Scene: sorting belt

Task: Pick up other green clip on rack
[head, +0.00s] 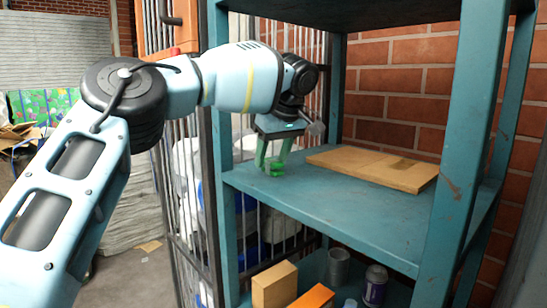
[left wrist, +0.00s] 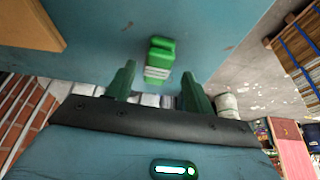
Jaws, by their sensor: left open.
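A green clip (head: 275,168) lies on the teal rack's middle shelf (head: 330,213), near its left edge. In the left wrist view the clip (left wrist: 160,52) shows a pale band across its lower part. My left gripper (head: 273,155) is open, with its green fingers pointing down at the clip. In the left wrist view the clip lies ahead of the gap between the two fingertips (left wrist: 159,69), roughly centred. I cannot tell whether a finger touches it. My right gripper is in neither view.
A flat cardboard piece (head: 375,167) lies on the same shelf, to the right of the clip. Rack posts (head: 465,150) stand at the shelf's corners. Below are a cardboard box (head: 274,287), an orange box (head: 313,297) and cans (head: 375,285). A barred cage (head: 185,200) stands left.

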